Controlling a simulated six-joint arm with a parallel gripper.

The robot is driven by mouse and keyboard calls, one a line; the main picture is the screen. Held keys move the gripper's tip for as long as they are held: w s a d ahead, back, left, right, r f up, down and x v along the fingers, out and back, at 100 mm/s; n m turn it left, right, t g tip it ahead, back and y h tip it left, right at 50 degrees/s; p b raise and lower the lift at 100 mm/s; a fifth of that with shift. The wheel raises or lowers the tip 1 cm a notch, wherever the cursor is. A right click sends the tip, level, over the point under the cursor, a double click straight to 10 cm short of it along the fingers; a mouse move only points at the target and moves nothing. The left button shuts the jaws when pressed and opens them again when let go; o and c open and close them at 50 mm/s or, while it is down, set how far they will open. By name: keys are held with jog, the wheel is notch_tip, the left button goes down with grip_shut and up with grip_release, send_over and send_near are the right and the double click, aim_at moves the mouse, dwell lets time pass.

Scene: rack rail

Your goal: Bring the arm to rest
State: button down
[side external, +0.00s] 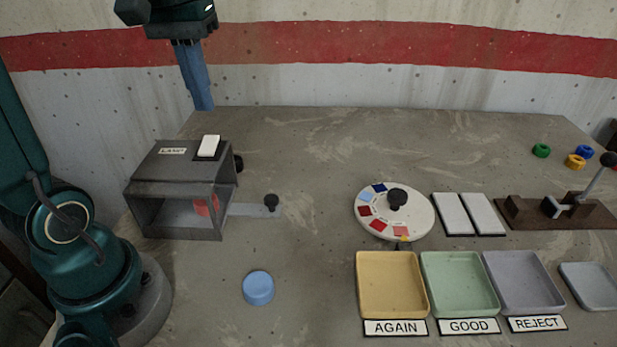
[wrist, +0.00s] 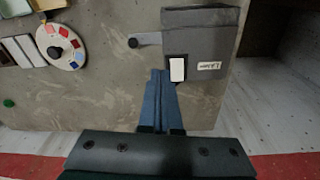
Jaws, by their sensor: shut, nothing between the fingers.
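My gripper (side external: 204,107) hangs high at the upper left of the side view, fingers pointing down, in front of the striped wall. Its blue fingers are together and hold nothing. In the wrist view my gripper (wrist: 158,72) also shows shut, its fingertips overlapping the view of the dark lamp box. The lamp box (side external: 170,163) stands on the table below my gripper, apart from it, with a white switch (side external: 208,146) on top and a red piece (side external: 203,205) visible inside.
A blue disc (side external: 258,288) lies on the table. A round dial (side external: 370,212), two white plates (side external: 452,214), and a lever base (side external: 520,212) stand right. Yellow (side external: 385,285), green (side external: 455,283) and grey (side external: 520,282) trays line the front. The table's middle is clear.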

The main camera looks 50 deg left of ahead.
jog(key=s+d+f+m+t, duration=0.4)
jog(key=s+d+f+m, duration=0.2)
jog(key=d, duration=0.3)
jog(key=shift+s+f+m, duration=0.2)
jog(key=shift+f+m, duration=0.2)
jog(key=shift+m, duration=0.1)
